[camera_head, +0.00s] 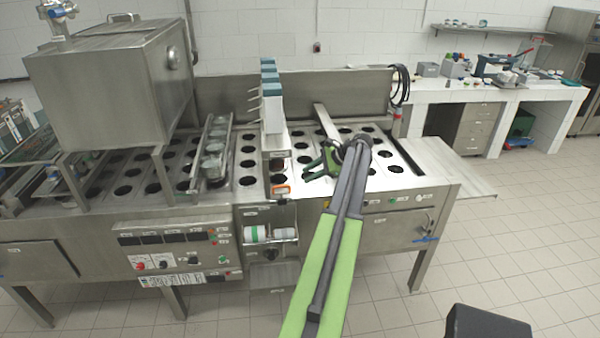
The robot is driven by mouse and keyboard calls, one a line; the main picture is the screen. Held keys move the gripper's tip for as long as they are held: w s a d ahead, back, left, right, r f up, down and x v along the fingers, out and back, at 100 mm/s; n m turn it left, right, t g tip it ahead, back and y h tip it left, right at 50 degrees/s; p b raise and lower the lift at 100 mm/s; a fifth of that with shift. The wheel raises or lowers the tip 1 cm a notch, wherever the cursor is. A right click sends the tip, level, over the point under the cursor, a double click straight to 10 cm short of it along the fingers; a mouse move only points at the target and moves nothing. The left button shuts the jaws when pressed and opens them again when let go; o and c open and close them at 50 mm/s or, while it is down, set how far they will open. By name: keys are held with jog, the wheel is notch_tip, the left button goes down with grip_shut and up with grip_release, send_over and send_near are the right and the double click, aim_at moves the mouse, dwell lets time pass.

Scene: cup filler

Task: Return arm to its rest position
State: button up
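My arm (335,235), green and dark grey, reaches up from the bottom middle over the right part of the cup filler (375,225). My gripper (318,168) is at its far end, above the perforated steel top and pointing left. Its green fingers look spread, and I see nothing between them, though they are small here. I cannot tell how high it is above the top. The arm hides part of the machine's front.
A row of teal-topped dispensers (271,95) stands just left of my gripper. A large steel hopper (110,85) is at the left. Cups (213,150) sit in a rail. A white bench (470,92) stands at the back right. The tiled floor (500,255) at right is clear.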

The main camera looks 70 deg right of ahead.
jog(key=shift+s+r, duration=0.1)
jog(key=shift+s, duration=0.1)
dwell(0.3)
